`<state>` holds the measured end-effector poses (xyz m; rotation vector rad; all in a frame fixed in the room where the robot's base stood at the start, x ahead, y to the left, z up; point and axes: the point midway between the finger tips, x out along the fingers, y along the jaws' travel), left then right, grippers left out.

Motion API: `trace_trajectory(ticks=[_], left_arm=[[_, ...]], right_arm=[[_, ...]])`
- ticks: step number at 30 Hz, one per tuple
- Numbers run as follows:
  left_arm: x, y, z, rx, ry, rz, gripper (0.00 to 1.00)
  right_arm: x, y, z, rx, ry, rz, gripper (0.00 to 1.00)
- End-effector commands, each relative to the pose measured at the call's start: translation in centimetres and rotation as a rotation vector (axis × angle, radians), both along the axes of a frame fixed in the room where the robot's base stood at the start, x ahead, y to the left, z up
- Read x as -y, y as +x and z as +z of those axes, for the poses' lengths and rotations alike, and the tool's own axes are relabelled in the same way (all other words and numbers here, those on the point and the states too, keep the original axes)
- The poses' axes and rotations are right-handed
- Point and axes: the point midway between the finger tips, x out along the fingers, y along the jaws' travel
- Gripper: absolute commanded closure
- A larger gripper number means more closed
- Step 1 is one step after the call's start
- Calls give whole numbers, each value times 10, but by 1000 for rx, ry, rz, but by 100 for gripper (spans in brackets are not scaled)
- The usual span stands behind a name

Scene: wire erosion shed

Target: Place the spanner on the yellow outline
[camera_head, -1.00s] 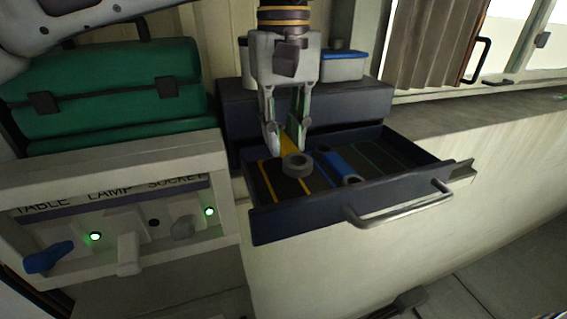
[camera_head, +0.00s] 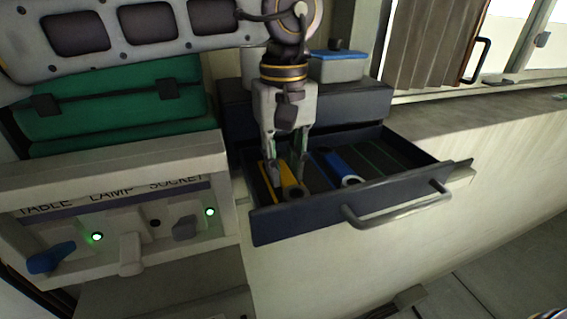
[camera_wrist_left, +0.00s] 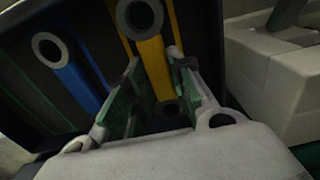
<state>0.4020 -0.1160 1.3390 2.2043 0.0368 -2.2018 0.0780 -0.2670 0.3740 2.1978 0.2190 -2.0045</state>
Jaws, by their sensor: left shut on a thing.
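The yellow spanner (camera_head: 288,178) has a grey ring at its near end and is inside the open drawer. My left gripper (camera_head: 288,180) points down into the drawer and is shut on it. In the left wrist view the spanner (camera_wrist_left: 153,55) runs between the two fingers (camera_wrist_left: 158,95). Its far ring shows at the top, between two strips of the yellow outline (camera_wrist_left: 178,22). One strip of the outline (camera_head: 265,183) also shows left of the spanner in the head view. The spanner is at or just above the drawer floor; I cannot tell if it touches. My right gripper is not in view.
A blue spanner (camera_head: 340,167) lies right of the yellow one in the drawer (camera_head: 300,218). Green-lined slots farther right look empty. The drawer's handle (camera_head: 405,208) sticks out in front. A socket panel (camera_head: 120,235) and green case (camera_head: 110,105) stand left.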

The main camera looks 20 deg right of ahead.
Motion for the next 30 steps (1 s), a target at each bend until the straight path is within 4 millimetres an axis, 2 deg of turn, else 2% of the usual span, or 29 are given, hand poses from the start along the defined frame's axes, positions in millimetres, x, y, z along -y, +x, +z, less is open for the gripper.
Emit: trace_trajectory(ticks=[16,17,21,30], left_arm=[[0,0,-9,-1,0,0,100],[0,0,-8,-1,0,0,73],[0,0,-8,-1,1,-1,56],[0,0,-8,0,0,-1,56]], right_arm=[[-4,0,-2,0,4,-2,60],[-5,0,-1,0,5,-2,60],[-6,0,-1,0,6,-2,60],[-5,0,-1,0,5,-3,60]])
